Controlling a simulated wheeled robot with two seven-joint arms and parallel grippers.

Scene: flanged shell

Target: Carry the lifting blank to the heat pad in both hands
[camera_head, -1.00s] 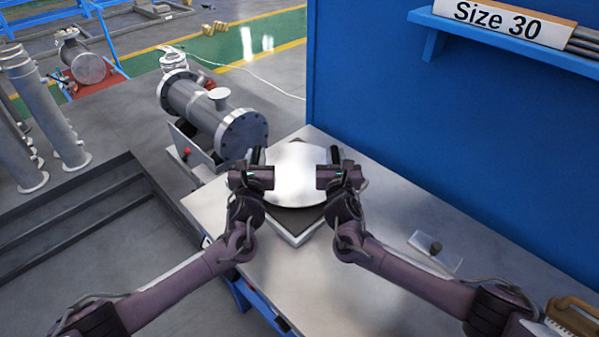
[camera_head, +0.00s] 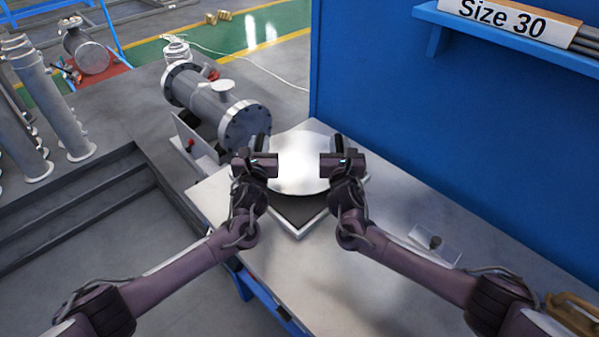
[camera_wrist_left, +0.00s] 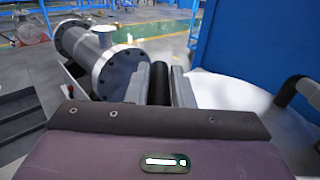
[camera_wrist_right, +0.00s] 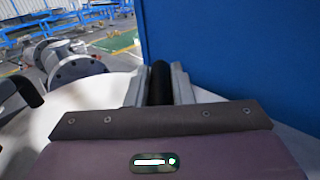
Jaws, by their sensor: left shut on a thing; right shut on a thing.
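The lifting blank (camera_head: 299,168) is a round, shiny silver-white disc with a dark upright handle at each side. It is over the heat pad (camera_head: 298,212), a dark square plate with a pale edge on the table. The blank hides the far part of the pad, and I cannot tell whether the two touch. My left gripper (camera_head: 262,152) is shut on the left handle, a dark post between its fingers in the left wrist view (camera_wrist_left: 160,84). My right gripper (camera_head: 333,152) is shut on the right handle, which also shows in the right wrist view (camera_wrist_right: 160,84).
The metal table (camera_head: 400,285) is mostly clear in front. A small plate with a dark knob (camera_head: 435,243) lies at right. A blue wall (camera_head: 400,100) with a shelf rises along the far right. A flanged grey shell (camera_head: 215,105) stands beyond the table's left edge.

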